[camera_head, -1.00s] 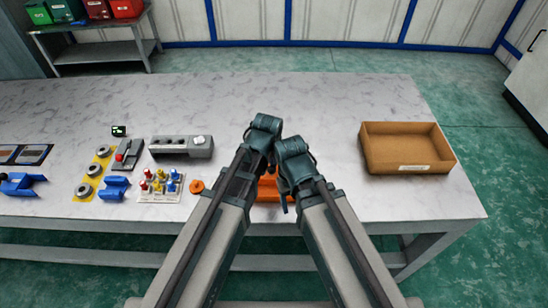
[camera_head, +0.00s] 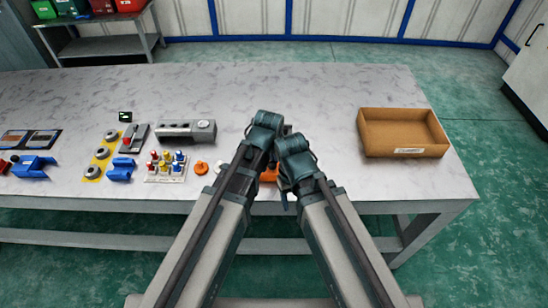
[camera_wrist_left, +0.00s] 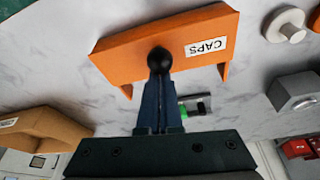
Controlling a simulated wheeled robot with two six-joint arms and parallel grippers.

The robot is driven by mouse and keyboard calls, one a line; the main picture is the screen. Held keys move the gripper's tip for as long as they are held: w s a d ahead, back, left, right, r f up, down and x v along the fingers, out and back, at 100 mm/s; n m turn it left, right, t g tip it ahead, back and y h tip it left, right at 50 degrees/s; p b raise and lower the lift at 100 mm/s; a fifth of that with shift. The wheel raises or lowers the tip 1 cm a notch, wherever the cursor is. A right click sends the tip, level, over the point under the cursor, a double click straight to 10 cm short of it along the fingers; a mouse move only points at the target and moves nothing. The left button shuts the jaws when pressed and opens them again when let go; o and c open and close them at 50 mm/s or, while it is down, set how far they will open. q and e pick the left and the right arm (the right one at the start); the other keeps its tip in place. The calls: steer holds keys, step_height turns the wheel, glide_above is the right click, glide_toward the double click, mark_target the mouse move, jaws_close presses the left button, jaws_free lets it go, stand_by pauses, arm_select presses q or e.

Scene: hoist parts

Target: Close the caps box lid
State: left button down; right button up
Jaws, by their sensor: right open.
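The orange caps box (camera_head: 269,174) is mostly hidden behind my arms in the head view. In the left wrist view the orange caps box (camera_wrist_left: 130,55) shows its white CAPS label and a black round knob (camera_wrist_left: 158,58). My left gripper (camera_wrist_left: 160,82) has its blue fingers together, with their tips at the knob. I cannot tell whether they grip it. My right gripper (camera_head: 285,198) is open beside the left one, close to the box; its fingers are largely hidden. Whether the lid is up or down is unclear.
A brown open tray (camera_head: 403,134) stands to the right on the table. A grey block (camera_head: 187,130), a peg board (camera_head: 166,166), an orange disc (camera_head: 201,167) and blue holders (camera_head: 121,169) lie to the left. The table's back middle is clear.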

arm_select(q)
steer(key=shift+s+f, duration=0.1)
steer(key=shift+s, duration=0.1)
steer(key=w, duration=0.3)
steer(key=w+b, duration=0.1)
steer(key=shift+w+d+f, duration=0.15)
steer(key=shift+d+f, duration=0.25)
steer(key=p+v, duration=0.9)
steer(key=v, duration=0.1)
steer(key=shift+r+p, duration=0.15)
steer(key=shift+p, duration=0.25)
steer(key=s+a+g+y, duration=0.1)
steer(key=s+a+g, duration=0.1)
steer(key=s, duration=0.6)
steer(key=s+a+m+g+y, duration=0.1)
steer(key=s+a+g, duration=0.1)
steer(key=s, duration=0.6)
steer(key=shift+a+f+m, duration=0.3)
steer(key=shift+a+f, duration=0.2)
steer(key=shift+a, duration=0.4)
